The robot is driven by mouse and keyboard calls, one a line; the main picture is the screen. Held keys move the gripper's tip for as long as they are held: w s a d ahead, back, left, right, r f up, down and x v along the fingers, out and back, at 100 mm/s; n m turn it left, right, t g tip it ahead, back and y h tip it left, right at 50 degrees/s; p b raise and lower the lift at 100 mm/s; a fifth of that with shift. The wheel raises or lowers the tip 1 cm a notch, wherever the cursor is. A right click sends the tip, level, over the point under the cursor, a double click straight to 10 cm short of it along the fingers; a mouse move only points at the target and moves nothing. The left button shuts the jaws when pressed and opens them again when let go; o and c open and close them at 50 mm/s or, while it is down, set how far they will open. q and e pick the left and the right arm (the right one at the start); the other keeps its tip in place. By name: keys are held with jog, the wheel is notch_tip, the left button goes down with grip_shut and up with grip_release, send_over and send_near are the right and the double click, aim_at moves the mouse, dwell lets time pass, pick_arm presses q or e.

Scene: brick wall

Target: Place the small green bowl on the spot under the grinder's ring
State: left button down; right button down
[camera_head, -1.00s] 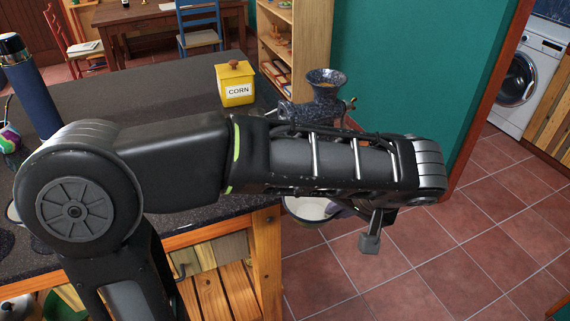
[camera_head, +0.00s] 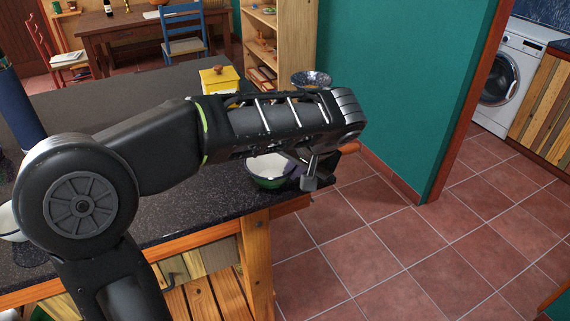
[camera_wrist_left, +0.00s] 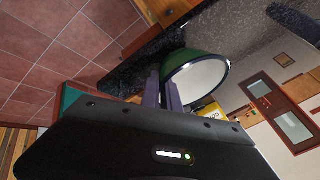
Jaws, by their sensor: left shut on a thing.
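The small green bowl (camera_head: 268,172), white inside, is at the right end of the dark counter, just below my left forearm in the head view. My left gripper (camera_head: 297,173) is shut on its right side. In the left wrist view, the bowl (camera_wrist_left: 197,82) is tilted in the picture, with its wall at the fingers (camera_wrist_left: 163,90). I cannot tell whether its base touches the counter. The grinder's speckled blue hopper (camera_head: 311,78) shows above my forearm. My arm hides the grinder's body, its ring and the spot under it. My right gripper is not in view.
A yellow corn canister (camera_head: 220,79) stands behind my forearm. A dark blue bottle (camera_head: 20,110) is at the left, and a white vessel (camera_head: 10,222) is partly hidden by my arm. An orange-brown handle (camera_head: 348,147) juts out near my wrist. The counter (camera_head: 200,215) ends at the right.

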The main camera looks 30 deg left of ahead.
aim_at(282, 169)
pick_arm(q)
jog(key=w+a, duration=0.1)
jog(key=w+a+p, duration=0.1)
jog(key=a, duration=0.1)
jog(key=shift+a+f, duration=0.1)
jog(key=shift+a, duration=0.05)
jog(key=shift+f, duration=0.65)
jog(key=shift+f, duration=0.1)
jog(key=shift+f+b, duration=0.15)
jog(key=shift+b, duration=0.2)
jog(key=c, duration=1.6)
grip_release()
